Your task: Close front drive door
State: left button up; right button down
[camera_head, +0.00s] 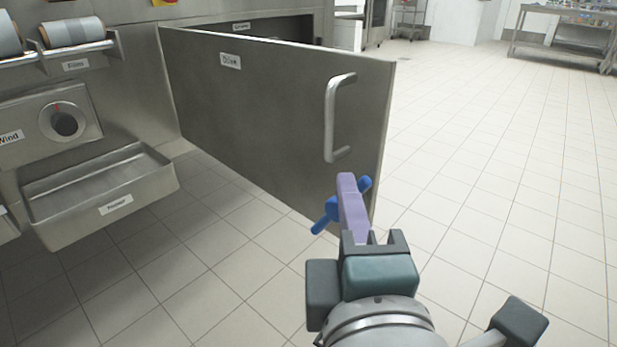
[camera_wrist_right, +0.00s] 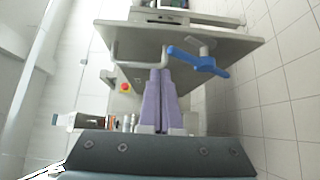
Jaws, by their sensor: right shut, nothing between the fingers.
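The front drive door (camera_head: 270,110) is a wide grey metal panel with a small label. It stands swung open, its left edge at the machine and its free edge out to the right. A bent metal handle (camera_head: 332,120) is on its face near the free edge. A blue latch (camera_head: 327,215) shows partly behind my right gripper (camera_head: 347,182), whose purple fingers are shut and empty just below the handle. In the right wrist view the fingers (camera_wrist_right: 160,75) point at the door (camera_wrist_right: 235,42), between the handle (camera_wrist_right: 113,65) and the blue latch (camera_wrist_right: 205,65). Contact cannot be told. My left gripper is out of view.
The machine front (camera_head: 125,60) at left carries film rolls (camera_head: 72,32), a knob (camera_head: 63,121) and a jutting metal tray (camera_head: 100,190). The dark opening (camera_head: 275,28) shows behind the door. Tiled floor (camera_head: 480,170) is clear to the right; a metal table (camera_head: 562,30) stands far back.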

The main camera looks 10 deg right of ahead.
aim_at(362, 149)
jog(key=w+d, duration=0.2)
jog(key=w, duration=0.1)
jog(key=w+d, duration=0.1)
jog(key=shift+w, duration=0.3)
jog(key=shift+w+d, duration=0.3)
jog(key=shift+d, duration=0.1)
jog(key=shift+d, duration=0.1)
